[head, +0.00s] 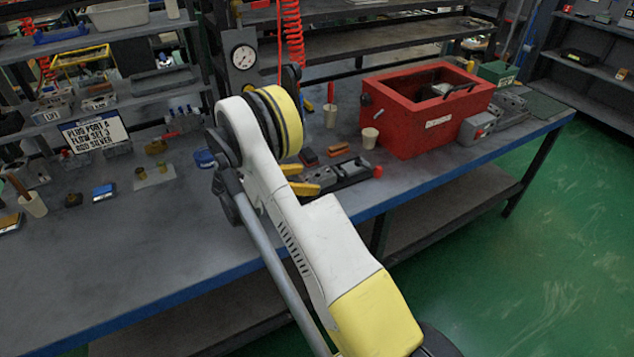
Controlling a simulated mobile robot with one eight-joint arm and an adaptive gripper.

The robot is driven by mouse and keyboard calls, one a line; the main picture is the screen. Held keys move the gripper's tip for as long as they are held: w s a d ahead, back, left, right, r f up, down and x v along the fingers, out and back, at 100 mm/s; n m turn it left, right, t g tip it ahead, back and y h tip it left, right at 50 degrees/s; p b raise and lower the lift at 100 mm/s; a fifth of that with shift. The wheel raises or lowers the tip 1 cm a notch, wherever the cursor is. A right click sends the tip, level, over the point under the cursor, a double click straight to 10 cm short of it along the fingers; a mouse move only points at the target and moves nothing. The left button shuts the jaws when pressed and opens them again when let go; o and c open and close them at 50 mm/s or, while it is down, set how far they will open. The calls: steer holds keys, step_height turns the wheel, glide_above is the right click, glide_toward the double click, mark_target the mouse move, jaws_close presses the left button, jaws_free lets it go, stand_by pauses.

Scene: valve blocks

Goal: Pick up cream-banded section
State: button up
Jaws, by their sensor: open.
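My gripper (306,179) shows as two yellow fingers below my arm's wrist, spread apart and open. The fingers are at the left end of a dark rail (352,181) on the bench, which bears grey valve blocks (347,169) and has a red knob (378,172) at its right end. No cream band can be made out on any section at this size. My arm and wrist hide part of the bench around the gripper. I cannot tell whether the fingers touch a block.
Behind the rail lie a dark red block (308,157) and an orange-brown block (338,149). A sign (93,133) stands at the left. The bench's front left (120,250) is clear.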

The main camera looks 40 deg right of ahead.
steer(key=b+x, duration=0.1)
steer(key=x, duration=0.3)
steer(key=shift+w+d+r+b, duration=0.1)
steer(key=shift+d+b, duration=0.2)
steer(key=shift+b, duration=0.1)
steer(key=shift+r, duration=0.1)
steer(key=c, duration=1.5)
steer(key=shift+r, duration=0.1)
